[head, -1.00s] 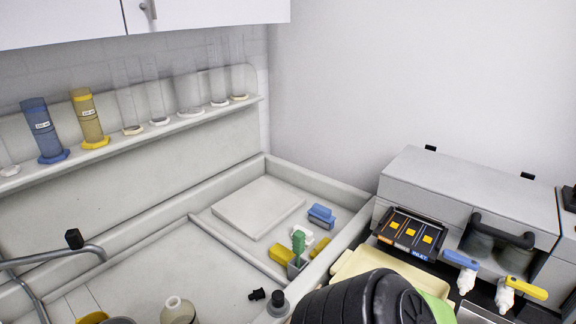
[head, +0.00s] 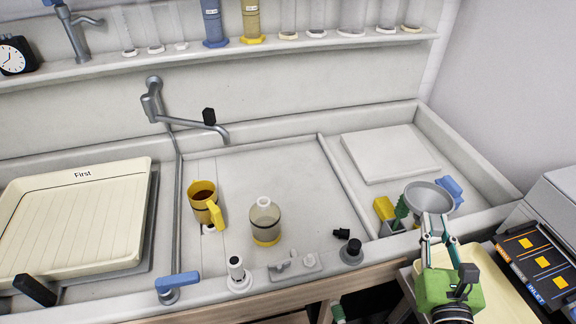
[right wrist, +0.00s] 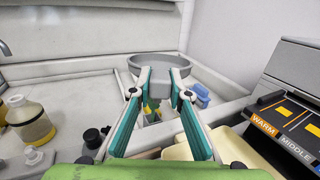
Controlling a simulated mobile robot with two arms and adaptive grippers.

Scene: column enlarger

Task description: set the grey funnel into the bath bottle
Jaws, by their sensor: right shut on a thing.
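The grey funnel (head: 431,195) is in my right gripper (head: 436,228), wide mouth up, above the right end of the sink bench. In the right wrist view the funnel's rim (right wrist: 160,66) shows beyond the fingertips (right wrist: 160,78), which are closed on it; its lower part is largely hidden. The bottle also shows at the left of the right wrist view (right wrist: 30,122). My left gripper is not in view.
A yellow jug (head: 203,202) with dark liquid stands left of the bottle. A tap (head: 190,122) reaches over the sink behind.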

